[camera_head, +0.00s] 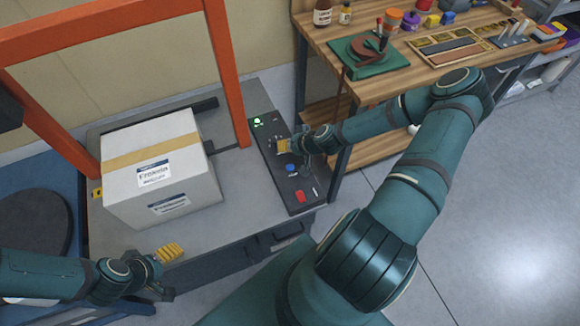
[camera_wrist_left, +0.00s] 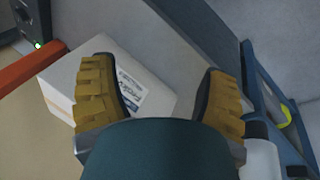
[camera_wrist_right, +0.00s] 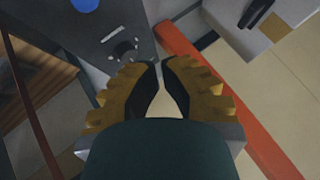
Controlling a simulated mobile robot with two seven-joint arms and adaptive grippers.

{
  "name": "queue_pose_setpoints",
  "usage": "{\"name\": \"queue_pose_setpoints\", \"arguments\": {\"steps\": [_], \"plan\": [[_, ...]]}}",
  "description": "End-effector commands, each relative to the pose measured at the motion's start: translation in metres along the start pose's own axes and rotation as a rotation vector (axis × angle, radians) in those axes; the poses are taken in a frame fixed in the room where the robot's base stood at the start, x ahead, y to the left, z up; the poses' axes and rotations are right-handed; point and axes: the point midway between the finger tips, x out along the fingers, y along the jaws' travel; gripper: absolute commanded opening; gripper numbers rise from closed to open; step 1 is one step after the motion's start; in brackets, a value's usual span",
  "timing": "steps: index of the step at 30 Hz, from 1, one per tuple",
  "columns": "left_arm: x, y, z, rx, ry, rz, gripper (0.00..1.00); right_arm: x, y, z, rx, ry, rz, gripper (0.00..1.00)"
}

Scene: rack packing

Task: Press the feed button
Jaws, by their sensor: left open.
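The dark control panel (camera_head: 285,180) runs along the right side of the grey machine table. It carries a lit green light (camera_head: 257,121), a blue button (camera_head: 290,168) and a red button (camera_head: 300,196). I cannot read which one is labelled feed. My right gripper (camera_head: 283,146) is over the panel, between the green light and the blue button; its yellow fingertips are close together with nothing between them. The right wrist view shows the blue button (camera_wrist_right: 84,5) and a dark knob (camera_wrist_right: 122,50) beyond the fingertips. My left gripper (camera_head: 170,252) is open and empty near the table's front edge.
A white taped box (camera_head: 155,165) stands on the grey table (camera_head: 240,210), under an orange frame (camera_head: 228,75). A wooden workbench (camera_head: 390,70) with tools and jars is at the upper right. Open floor (camera_head: 490,220) lies at the right.

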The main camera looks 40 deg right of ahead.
Motion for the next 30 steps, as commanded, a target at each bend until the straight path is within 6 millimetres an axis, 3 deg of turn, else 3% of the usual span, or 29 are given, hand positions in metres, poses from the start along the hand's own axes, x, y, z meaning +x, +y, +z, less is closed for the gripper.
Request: {"name": "queue_pose_setpoints", "arguments": {"steps": [8, 21, 30], "plan": [[0.015, -0.005, 0.002, 0.001, -0.001, -0.003, 0.75, 0.014, 0.010, 0.011, 0.002, -0.001, 0.000, 0.00], [0.052, -0.019, 0.019, 0.011, -0.034, 0.000, 0.75, 0.054, 0.039, 0.040, 0.000, -0.001, 0.001, 0.00], [0.059, -0.021, 0.024, 0.014, -0.045, 0.001, 0.75, 0.061, 0.044, 0.045, 0.000, 0.000, 0.000, 0.00]]}}
